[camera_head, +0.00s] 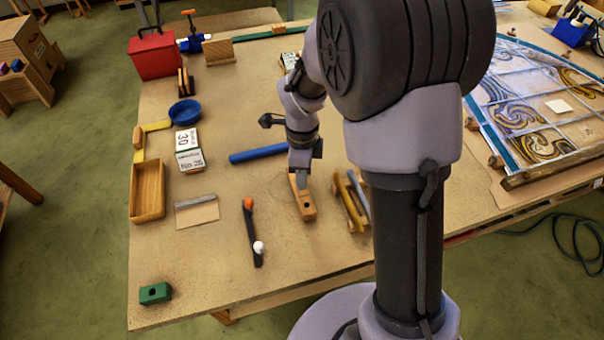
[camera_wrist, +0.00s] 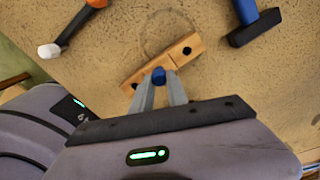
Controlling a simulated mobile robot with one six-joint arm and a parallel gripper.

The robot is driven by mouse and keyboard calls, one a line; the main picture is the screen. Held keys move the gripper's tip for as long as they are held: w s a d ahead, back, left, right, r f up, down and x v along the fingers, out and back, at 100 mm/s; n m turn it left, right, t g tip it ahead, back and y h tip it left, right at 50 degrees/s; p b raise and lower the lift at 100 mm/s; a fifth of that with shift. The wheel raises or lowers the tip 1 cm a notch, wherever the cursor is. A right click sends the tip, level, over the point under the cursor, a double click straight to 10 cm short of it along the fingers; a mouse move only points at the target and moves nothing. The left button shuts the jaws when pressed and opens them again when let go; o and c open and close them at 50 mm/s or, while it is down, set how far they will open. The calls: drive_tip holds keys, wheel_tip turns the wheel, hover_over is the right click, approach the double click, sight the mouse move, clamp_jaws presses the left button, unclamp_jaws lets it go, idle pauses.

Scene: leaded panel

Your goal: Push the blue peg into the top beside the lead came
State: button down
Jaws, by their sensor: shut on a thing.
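My gripper (camera_wrist: 158,84) is shut on the blue peg (camera_wrist: 158,75), whose rounded blue end shows between the fingertips in the wrist view. The peg appears over or against the near edge of a wooden block with dark holes (camera_wrist: 181,53); I cannot tell whether it touches the block or sits in a hole. In the head view my gripper (camera_head: 301,180) is low over the far end of this block (camera_head: 305,206), and the peg is hidden. A grey strip (camera_head: 361,193) lying by a yellowish wooden rack may be the lead came; I cannot be sure.
A blue bar (camera_head: 258,153) lies left of my gripper. A dark tool with orange and white ends (camera_head: 252,230) lies at the front left. A leaded panel (camera_head: 540,105) lies at the right. My arm hides part of the bench (camera_head: 310,258). Its front middle is clear.

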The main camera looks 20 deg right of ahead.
drive_tip(key=shift+r, duration=0.1)
drive_tip(key=shift+r+p, duration=1.1)
drive_tip(key=shift+r, duration=0.55)
